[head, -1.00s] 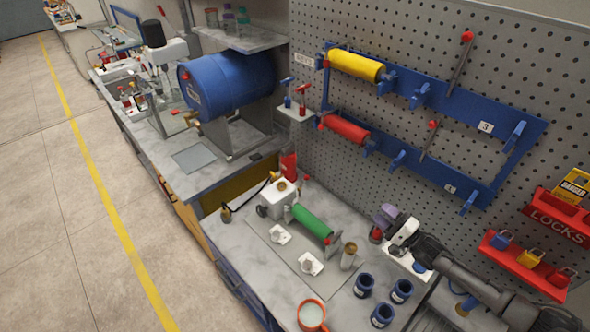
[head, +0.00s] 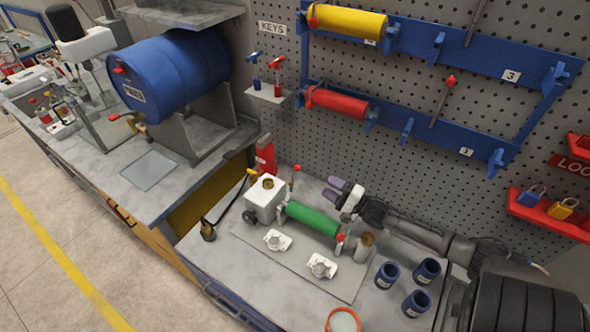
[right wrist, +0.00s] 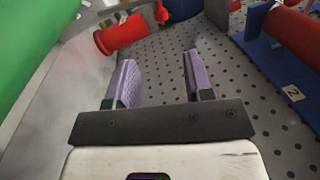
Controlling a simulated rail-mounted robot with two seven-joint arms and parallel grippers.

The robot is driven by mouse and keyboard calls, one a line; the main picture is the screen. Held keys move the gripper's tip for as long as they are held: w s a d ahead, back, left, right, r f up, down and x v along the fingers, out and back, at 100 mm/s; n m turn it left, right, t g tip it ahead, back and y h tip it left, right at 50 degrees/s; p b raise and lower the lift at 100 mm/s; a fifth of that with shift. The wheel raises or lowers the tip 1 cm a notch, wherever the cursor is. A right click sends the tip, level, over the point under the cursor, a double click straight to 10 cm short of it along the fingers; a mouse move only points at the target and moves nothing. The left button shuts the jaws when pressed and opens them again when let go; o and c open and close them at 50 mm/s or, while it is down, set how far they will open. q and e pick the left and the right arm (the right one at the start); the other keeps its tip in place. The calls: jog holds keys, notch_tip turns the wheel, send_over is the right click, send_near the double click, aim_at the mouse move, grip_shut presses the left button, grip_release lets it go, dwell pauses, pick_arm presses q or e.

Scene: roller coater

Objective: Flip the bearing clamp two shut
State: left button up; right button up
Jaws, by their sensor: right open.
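The coater has a white housing (head: 263,201), a green roller (head: 312,219) and a grey base plate (head: 300,262). A red-tipped lever (head: 340,239) stands at the roller's right end, and another red-tipped lever (head: 297,169) rises behind the housing. I cannot tell which belongs to bearing clamp two. My right gripper (head: 338,187) is open and empty, above and behind the green roller. In the right wrist view its purple-padded fingers (right wrist: 160,80) are apart, with the green roller (right wrist: 22,50) at upper left. My left gripper is not in view.
White blocks (head: 277,240) sit on the base plate's front. Several blue cups (head: 387,275) and a brass-coloured cylinder (head: 365,242) stand to the right. A red bottle (head: 265,158) is behind the housing. The pegboard (head: 400,160) with blue roller racks closes the back.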

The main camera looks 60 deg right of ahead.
aim_at(297, 168)
jog(key=w, duration=0.4)
jog(key=w+r, duration=0.1)
jog(key=w, duration=0.3)
jog(key=w+r, duration=0.1)
jog(key=w, duration=0.3)
jog(key=shift+w+a+r, duration=0.1)
jog(key=shift+w+a, duration=0.2)
jog(key=shift+w, duration=0.1)
jog(key=shift+c, duration=0.4)
grip_shut()
